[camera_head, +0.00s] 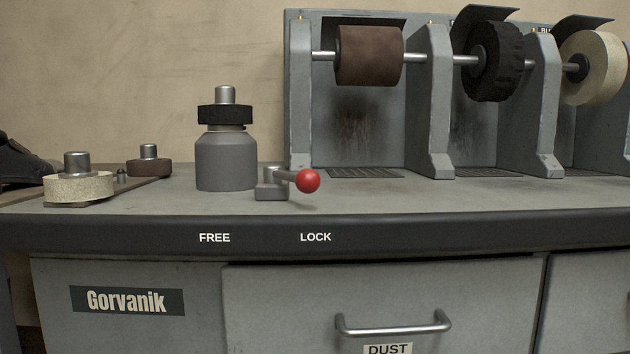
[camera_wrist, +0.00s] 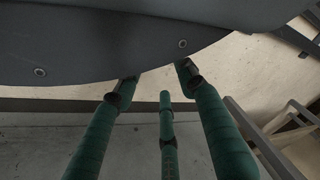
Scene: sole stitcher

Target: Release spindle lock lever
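The spindle lock lever (camera_head: 290,177) stands on the bench top near its front edge in the head view. It has a grey block base (camera_head: 271,191), a short metal arm and a red ball knob (camera_head: 308,181). The arm points right, with the knob above the LOCK label (camera_head: 316,237). The FREE label (camera_head: 214,238) is to its left on the bench edge. My gripper (camera_wrist: 160,125) shows only in the wrist view, its green fingers spread apart with nothing seen between them. The lever is not visible in the wrist view.
A grey cylinder (camera_head: 226,160) with a black wheel stands left of the lever. Loose wheels (camera_head: 78,187) on a board (camera_head: 119,192) lie farther left. The grinding machine (camera_head: 438,105) with several mounted wheels stands behind right. The bench front right of the knob is clear.

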